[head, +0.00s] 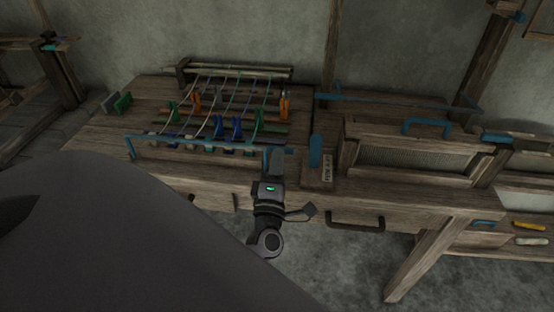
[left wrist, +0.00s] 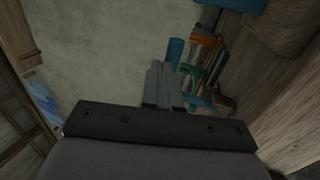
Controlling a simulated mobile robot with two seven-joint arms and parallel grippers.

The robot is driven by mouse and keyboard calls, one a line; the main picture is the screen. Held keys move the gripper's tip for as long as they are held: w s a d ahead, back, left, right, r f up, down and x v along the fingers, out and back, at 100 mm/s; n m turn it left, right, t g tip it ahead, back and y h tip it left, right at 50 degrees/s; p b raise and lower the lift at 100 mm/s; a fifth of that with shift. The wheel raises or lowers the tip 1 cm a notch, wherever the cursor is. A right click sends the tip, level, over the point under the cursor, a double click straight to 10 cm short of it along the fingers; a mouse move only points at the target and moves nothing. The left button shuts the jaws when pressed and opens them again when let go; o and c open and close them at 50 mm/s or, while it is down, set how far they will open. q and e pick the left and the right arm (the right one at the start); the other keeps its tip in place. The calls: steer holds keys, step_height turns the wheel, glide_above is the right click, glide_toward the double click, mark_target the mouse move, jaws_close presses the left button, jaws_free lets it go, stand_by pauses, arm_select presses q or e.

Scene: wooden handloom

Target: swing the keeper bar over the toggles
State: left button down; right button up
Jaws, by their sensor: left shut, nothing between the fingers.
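The toggles (head: 235,130), blue, green and orange upright pieces, stand in rows on the loom's left bed with cords strung over them. A thin blue bar (head: 185,138), apparently the keeper bar, runs along the front of these rows, with a bent-down end at the left. My left gripper (head: 277,158) is shut and empty at the bar's right end; I cannot tell whether it touches the bar. In the left wrist view its closed fingers (left wrist: 162,85) point beside a blue piece (left wrist: 175,52), with coloured toggles (left wrist: 197,58) to the right. My right gripper is out of view.
A blue upright post (head: 315,150) and a labelled wooden block (head: 327,172) stand just right of my left gripper. A framed panel with a blue handle (head: 427,123) is further right. A dark drawer handle (head: 355,221) juts out below the front edge.

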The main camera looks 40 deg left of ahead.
arm_select(q)
steer(key=shift+x, duration=1.1)
steer(key=shift+w+a+b, duration=0.25)
steer(key=shift+w+a, duration=0.1)
steer(key=shift+w, duration=0.3)
steer(key=shift+w+a+b, duration=0.25)
steer(key=shift+w+a, duration=0.15)
steer(key=shift+w, duration=0.25)
steer(key=b+v, duration=0.1)
steer(key=v, duration=0.6)
stand_by(0.6)
